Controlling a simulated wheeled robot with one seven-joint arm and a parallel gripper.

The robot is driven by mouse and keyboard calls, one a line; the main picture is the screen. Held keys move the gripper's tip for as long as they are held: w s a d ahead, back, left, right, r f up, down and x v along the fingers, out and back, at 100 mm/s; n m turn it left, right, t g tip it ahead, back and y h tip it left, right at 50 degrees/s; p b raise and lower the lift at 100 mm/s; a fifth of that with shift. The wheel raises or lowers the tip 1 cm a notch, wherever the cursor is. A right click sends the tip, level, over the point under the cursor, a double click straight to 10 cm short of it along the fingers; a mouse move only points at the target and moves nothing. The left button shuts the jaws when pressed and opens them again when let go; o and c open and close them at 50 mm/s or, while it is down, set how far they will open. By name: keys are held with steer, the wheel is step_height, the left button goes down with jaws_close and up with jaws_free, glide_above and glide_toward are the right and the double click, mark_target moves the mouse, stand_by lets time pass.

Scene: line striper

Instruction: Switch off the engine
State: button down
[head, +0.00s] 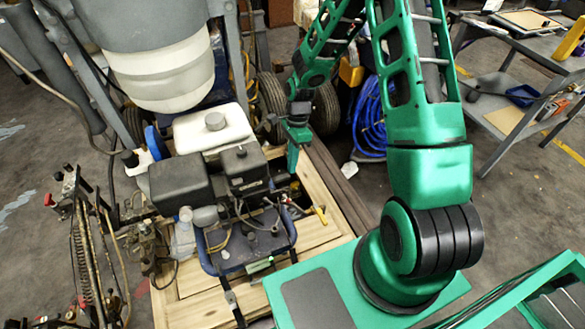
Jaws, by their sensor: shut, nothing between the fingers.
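The engine (205,215) of the line striper sits on a wooden pallet, left of my arm. It has a white tank (212,128) on top and black housings (180,185) in front of it. My gripper (292,168) is shut and empty, pointing down just right of the second black housing (245,168). I cannot tell from this view whether it touches the engine. No engine switch can be made out clearly.
The wooden pallet (325,236) lies under the machine. A large grey and white container (165,70) stands behind the engine. Pipes and a coil spring (85,260) are at the left. A blue hose coil (370,115) and a grey cart (520,100) stand at the right.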

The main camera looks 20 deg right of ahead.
steer(key=x, duration=1.1)
steer(key=shift+f, duration=0.4)
steer(key=shift+s, duration=0.1)
